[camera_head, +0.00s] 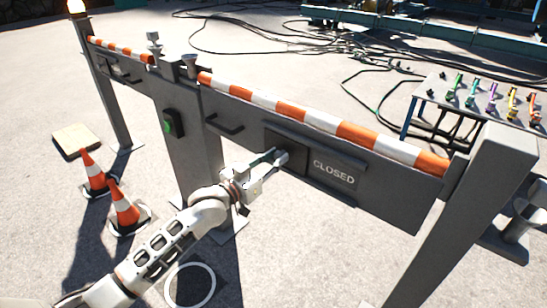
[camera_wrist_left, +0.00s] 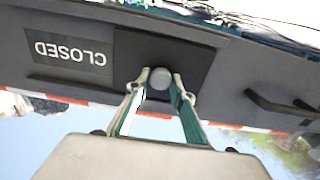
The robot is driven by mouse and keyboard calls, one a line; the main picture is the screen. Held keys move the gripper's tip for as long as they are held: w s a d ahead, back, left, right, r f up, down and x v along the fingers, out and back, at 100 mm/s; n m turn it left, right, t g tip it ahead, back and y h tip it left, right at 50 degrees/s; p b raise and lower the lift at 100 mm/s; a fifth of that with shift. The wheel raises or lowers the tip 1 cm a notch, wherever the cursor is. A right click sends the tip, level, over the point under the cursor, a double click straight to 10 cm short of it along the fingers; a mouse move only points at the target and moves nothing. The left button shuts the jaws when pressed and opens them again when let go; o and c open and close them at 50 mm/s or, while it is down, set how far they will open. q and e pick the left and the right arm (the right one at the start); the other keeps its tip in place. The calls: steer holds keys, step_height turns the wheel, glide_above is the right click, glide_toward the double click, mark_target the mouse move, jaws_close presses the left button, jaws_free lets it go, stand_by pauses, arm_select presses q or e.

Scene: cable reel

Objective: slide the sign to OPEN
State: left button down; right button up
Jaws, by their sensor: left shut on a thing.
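The sign is set in the grey barrier panel (camera_head: 400,197). White CLOSED lettering (camera_head: 333,172) shows on its right half, and it appears upside down in the left wrist view (camera_wrist_left: 70,53). A dark sliding plate (camera_wrist_left: 130,58) covers the area beside the lettering, on its left in the head view. A round grey knob (camera_wrist_left: 160,77) sticks out from this plate. My left gripper (camera_head: 279,157) is at the knob, with its fingers (camera_wrist_left: 161,84) shut on it from both sides. Whatever lies behind the plate is hidden. My right gripper is not in view.
A handle (camera_head: 224,126) sticks out left of the sign. An orange-and-white striped rail (camera_head: 315,117) runs along the panel top. Posts stand at both ends, one with a green button (camera_head: 168,127). Two traffic cones (camera_head: 124,207) stand left of my arm. Cables lie behind.

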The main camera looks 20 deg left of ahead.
mark_target(300, 155)
arm_select(q)
steer(key=d, duration=0.1)
steer(key=d+p, duration=0.1)
steer(key=s+d+r, duration=0.1)
steer(key=shift+d, duration=0.1)
steer(key=shift+s+d+r+p, duration=0.1)
steer(key=shift+s+d+p, duration=0.1)
steer(key=shift+d+p, duration=0.3)
steer(key=shift+s+d+p, duration=0.2)
steer(key=shift+d+p, duration=0.1)
steer(key=shift+d, duration=0.25)
steer(key=s+d+p, duration=0.1)
steer(key=d, duration=0.2)
steer(key=s+d+p, duration=0.1)
steer(key=d, duration=0.2)
steer(key=s+d+f+p, duration=0.1)
steer(key=d, duration=0.2)
steer(key=shift+s+d, duration=0.15)
steer(key=shift+s, duration=0.1)
steer(key=shift+s+d+f, duration=0.1)
steer(key=shift+s+d, duration=0.05)
steer(key=shift+d, duration=0.3)
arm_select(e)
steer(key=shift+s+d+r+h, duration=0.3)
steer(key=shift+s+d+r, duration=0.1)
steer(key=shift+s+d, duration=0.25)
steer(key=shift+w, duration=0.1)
